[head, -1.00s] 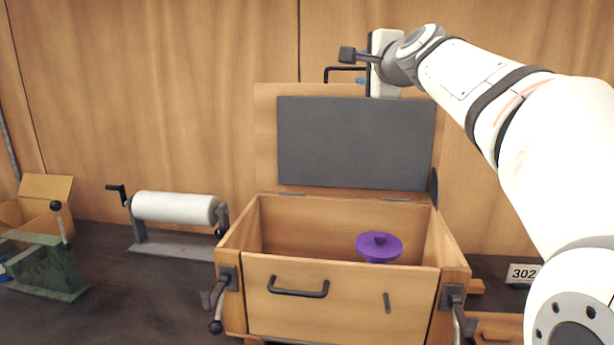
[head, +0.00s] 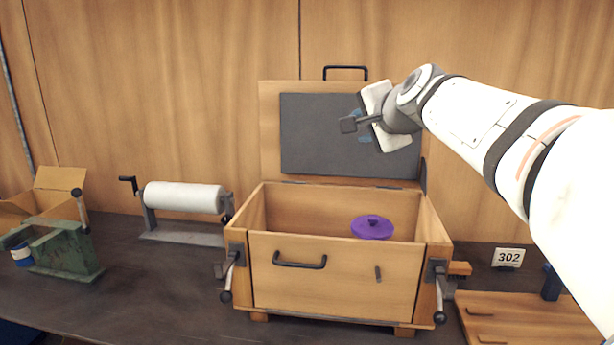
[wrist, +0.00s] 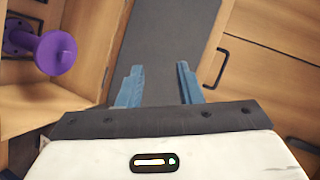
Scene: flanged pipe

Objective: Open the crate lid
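The wooden crate (head: 335,275) stands on the dark bench in the head view. Its lid (head: 268,130) is raised upright at the back, with a dark grey panel (head: 320,140) on its inner face and a black handle (head: 345,68) on its top edge. My gripper (head: 363,126) is in front of the lid's right part, below and apart from the handle. In the wrist view its blue fingers (wrist: 158,84) are spread with nothing between them.
Latches with ball ends (head: 228,270) flank the crate front. A white roll on a stand (head: 184,198), a green metal fixture (head: 60,255) and an open box (head: 55,190) are to the left. A 302 sign (head: 508,257) and a wooden board (head: 530,315) are to the right.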

